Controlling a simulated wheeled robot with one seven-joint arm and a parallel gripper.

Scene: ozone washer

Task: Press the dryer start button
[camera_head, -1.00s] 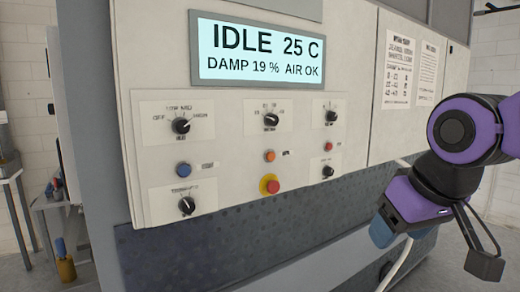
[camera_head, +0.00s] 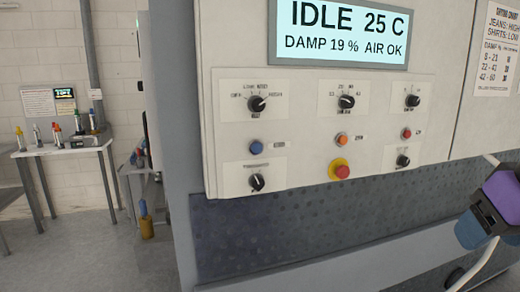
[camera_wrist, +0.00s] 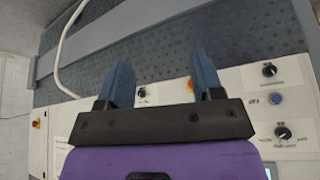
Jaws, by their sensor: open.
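The dryer's control panel (camera_head: 300,160) carries a blue button (camera_head: 256,147), an orange button (camera_head: 342,139) and a small red button (camera_head: 406,133) in one row. Their labels are too small to read, so I cannot tell which one is start. My gripper (camera_wrist: 161,80) is open and empty, its two blue fingers apart in the wrist view. There the panel appears upside down, with the blue button (camera_wrist: 275,98) right of the fingers. In the head view only part of my gripper shows at the right edge, right of the buttons and apart from them.
A red mushroom button on a yellow base (camera_head: 340,170) sits below the orange button. Several black knobs, one at upper left (camera_head: 257,104), surround the buttons. The display (camera_head: 340,32) reads IDLE 25 C, DAMP 19 %, AIR OK. A table with bottles (camera_head: 70,148) stands far left.

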